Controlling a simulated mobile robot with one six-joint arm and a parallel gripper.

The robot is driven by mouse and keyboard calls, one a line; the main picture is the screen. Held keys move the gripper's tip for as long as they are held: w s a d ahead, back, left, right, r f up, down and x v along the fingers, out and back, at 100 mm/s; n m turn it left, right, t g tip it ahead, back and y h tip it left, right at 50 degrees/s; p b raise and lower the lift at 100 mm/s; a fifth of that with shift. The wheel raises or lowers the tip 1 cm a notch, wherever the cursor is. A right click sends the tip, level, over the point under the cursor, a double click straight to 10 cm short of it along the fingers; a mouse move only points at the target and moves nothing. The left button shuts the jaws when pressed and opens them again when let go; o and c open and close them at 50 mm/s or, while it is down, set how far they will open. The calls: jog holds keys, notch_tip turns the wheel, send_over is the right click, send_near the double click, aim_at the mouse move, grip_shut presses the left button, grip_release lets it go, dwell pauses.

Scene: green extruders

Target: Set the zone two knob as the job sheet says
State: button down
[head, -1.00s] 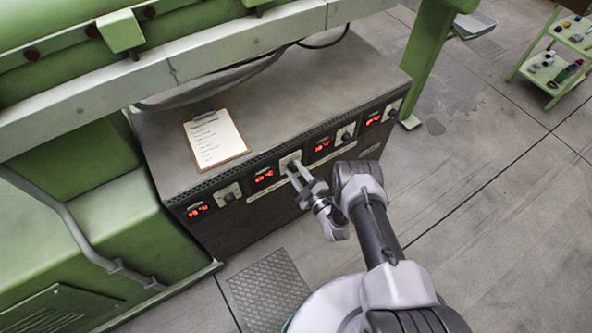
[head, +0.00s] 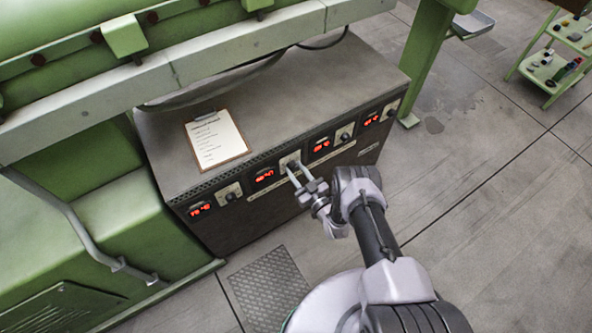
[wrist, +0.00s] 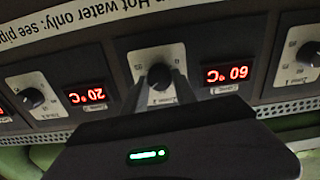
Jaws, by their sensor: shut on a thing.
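My gripper (head: 292,168) is at the front panel of the dark control box (head: 165,150). Its fingers are shut on the second knob from the left, a dark round knob (wrist: 159,76) on a pale dial plate (wrist: 140,58) in the wrist view. The fingers cover part of the dial marks, and the knob's exact setting cannot be read. A red display (wrist: 227,73) beside it appears to read 60 °C, upside down. In the head view that display (head: 264,175) is left of the knob. The job sheet (head: 216,139) lies clipped to a board on top of the box; its writing is too small to read.
Another knob (wrist: 32,97) and a red display (wrist: 88,95) lie to the left in the wrist view, and a further knob (wrist: 308,54) to the right. Green machinery (head: 90,225) stands left of the box. The floor (head: 480,220) to the right is clear.

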jog(key=shift+m, duration=0.4)
jog(key=c, duration=1)
grip_release()
jog(key=p+v, duration=0.2)
jog(key=v, duration=1.5)
jog(key=shift+s+d+p, duration=0.2)
jog(key=shift+p, duration=0.1)
